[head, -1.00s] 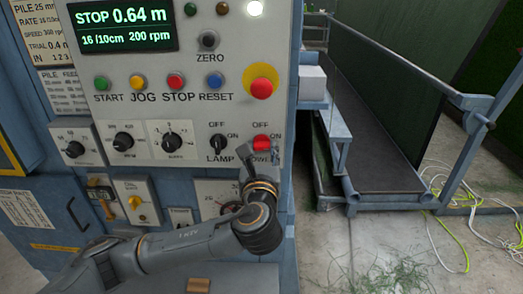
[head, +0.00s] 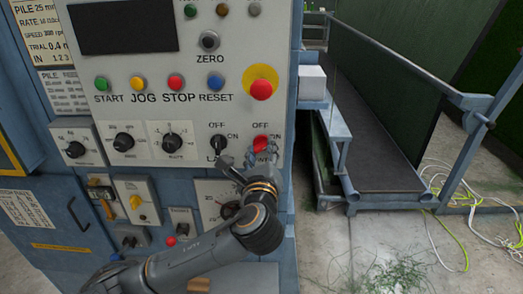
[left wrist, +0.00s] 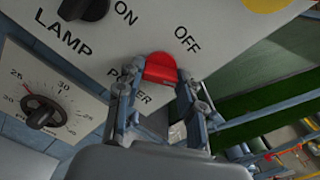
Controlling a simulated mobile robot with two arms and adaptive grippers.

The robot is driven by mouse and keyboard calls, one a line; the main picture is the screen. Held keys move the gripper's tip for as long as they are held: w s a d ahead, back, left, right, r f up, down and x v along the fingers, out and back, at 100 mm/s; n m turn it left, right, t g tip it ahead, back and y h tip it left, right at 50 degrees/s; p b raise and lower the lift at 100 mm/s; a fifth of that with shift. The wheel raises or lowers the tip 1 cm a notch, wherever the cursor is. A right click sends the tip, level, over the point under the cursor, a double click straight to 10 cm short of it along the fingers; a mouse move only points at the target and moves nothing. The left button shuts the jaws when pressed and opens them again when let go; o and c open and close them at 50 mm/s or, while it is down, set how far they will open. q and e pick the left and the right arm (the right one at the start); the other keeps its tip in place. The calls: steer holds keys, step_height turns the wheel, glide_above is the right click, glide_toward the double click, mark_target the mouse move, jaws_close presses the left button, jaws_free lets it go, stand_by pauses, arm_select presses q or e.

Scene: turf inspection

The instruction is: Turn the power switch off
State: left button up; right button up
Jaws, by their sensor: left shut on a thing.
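The red power switch (head: 261,144) is on the lower right of the grey control panel, under the word OFF. It also shows in the left wrist view (left wrist: 160,68), between my fingertips. My left gripper (head: 262,152) is at the switch, shut on its red knob, with one finger on each side (left wrist: 155,90). The knob leans a little toward the OFF side. The display (head: 123,27) at the top left of the panel is dark. The label under the switch is partly hidden by my gripper. My right gripper is not in view.
The black lamp switch (head: 218,145) sits just left of the power switch. A red emergency button (head: 261,89) on a yellow disc is above it. A railed conveyor (head: 385,120) stands to the right, with loose cables (head: 470,215) on the floor.

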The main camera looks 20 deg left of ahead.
arm_select(q)
steer(key=n, duration=0.5)
steer(key=shift+n, duration=0.3)
steer(key=n+b, duration=0.1)
steer(key=n, duration=0.5)
stand_by(0.4)
steer(key=o, duration=1.2)
steer(key=shift+c, duration=0.2)
